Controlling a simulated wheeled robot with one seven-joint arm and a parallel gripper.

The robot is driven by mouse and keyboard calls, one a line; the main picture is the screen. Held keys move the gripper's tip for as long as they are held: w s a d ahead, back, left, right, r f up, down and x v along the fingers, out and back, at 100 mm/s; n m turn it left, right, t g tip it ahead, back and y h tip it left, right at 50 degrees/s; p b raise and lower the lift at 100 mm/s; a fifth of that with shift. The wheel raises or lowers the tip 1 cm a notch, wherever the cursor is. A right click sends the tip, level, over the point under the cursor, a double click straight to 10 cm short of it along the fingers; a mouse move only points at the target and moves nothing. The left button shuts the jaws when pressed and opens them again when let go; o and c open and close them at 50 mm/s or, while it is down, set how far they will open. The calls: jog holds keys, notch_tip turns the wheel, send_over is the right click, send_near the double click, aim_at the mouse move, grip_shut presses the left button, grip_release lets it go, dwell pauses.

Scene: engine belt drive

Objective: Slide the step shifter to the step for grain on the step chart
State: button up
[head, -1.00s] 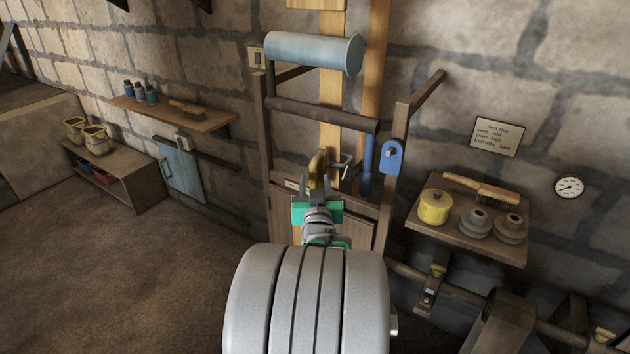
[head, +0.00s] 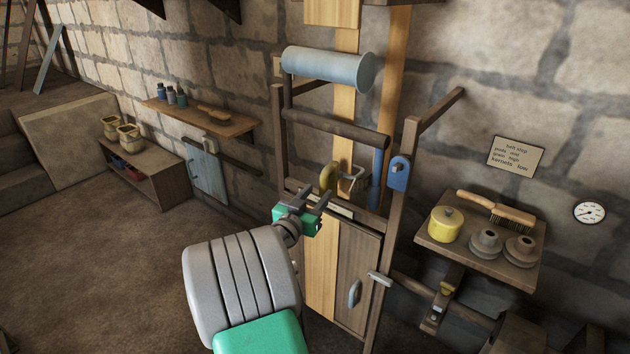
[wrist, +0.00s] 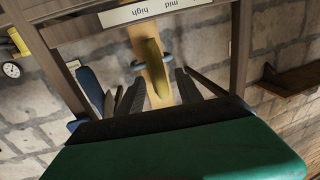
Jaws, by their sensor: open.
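The step shifter shows as a yellow handle (head: 327,177) with a grey metal fork beside it, in front of the pale belt (head: 343,130) on the wooden frame. In the wrist view the yellow handle (wrist: 153,65) lies between the lines of my fingers, apparently just beyond their tips. My gripper (head: 316,194) is open and empty, just below and in front of the handle; contact cannot be told. The step chart (head: 515,158) on the right wall appears to give grain as high. A step plate (wrist: 138,11) reads "mid" and "high" in the wrist view; its other end is cut off.
The frame's wooden posts (head: 400,200) and cross bar (head: 335,124) flank the handle. A grey-blue roller (head: 325,68) sits above. A blue part (head: 398,174) hangs on the right post. A cabinet door (head: 356,280) is below. A shelf (head: 470,255) with a yellow pot stands right.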

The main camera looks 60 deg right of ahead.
jog(key=d+p, duration=0.2)
jog(key=d, duration=0.5)
jog(key=shift+d, duration=0.25)
jog(key=shift+c, duration=0.4)
grip_shut()
dwell(0.6)
